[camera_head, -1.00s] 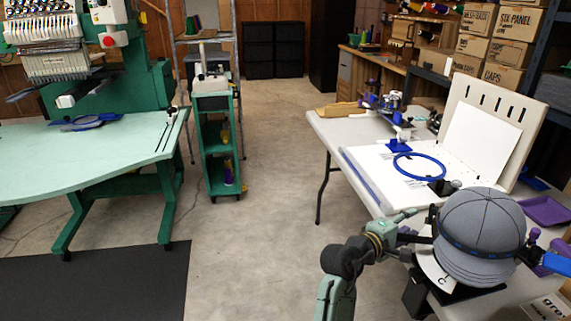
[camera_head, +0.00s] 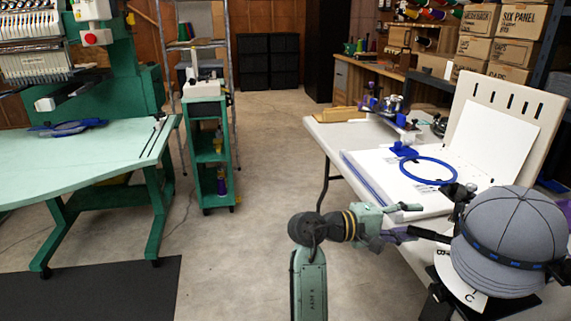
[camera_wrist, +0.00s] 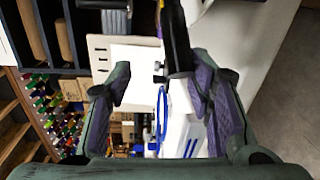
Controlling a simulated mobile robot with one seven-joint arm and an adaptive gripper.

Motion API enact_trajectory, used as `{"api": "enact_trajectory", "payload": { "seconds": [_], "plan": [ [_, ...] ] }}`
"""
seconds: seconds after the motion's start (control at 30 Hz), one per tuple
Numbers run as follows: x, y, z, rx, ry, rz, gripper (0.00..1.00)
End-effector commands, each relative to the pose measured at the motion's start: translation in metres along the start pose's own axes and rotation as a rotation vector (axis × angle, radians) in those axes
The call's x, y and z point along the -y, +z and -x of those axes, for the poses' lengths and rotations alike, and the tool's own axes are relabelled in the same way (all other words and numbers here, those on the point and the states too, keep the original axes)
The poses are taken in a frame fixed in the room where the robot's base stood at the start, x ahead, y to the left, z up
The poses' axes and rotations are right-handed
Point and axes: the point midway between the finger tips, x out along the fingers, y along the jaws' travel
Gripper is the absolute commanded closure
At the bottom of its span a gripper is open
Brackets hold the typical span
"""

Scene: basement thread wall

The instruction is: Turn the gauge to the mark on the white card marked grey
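A white card (camera_head: 463,292) with black letters, B and C readable, lies under the front of a grey cap (camera_head: 512,238) at the right. The rest of the card is hidden by the cap. A black bar (camera_head: 430,235) runs from beside the cap toward my gripper (camera_head: 408,221); I cannot tell for sure that it is the gauge's pointer. In the wrist view, my gripper's green, purple-padded fingers (camera_wrist: 172,95) are wide apart. A black bar (camera_wrist: 178,42) reaches in between them, nearer the right finger; contact is unclear. The mark for grey is not readable.
The white table (camera_head: 330,140) bears a blue hoop (camera_head: 428,171) and an upright slotted board (camera_head: 508,97) behind the cap. A green embroidery machine (camera_head: 112,100) and green cart (camera_head: 208,150) stand left. The floor between (camera_head: 270,180) is clear.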

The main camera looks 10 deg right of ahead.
Motion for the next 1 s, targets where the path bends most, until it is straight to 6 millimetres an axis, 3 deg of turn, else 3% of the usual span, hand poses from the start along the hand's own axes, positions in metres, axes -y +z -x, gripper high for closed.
{"api": "enact_trajectory", "payload": {
  "seconds": [0.03, 0.1, 0.6, 1.0],
  "plan": [
    [-0.006, -0.005, 0.017, -0.019, 0.016, -0.007, 0.61],
    [-0.008, -0.006, 0.031, -0.029, 0.019, -0.012, 0.61],
    [-0.036, -0.071, 0.098, -0.341, 0.073, -0.16, 0.61],
    [-0.059, -0.109, 0.163, -0.579, 0.095, -0.282, 0.61]
  ]
}}
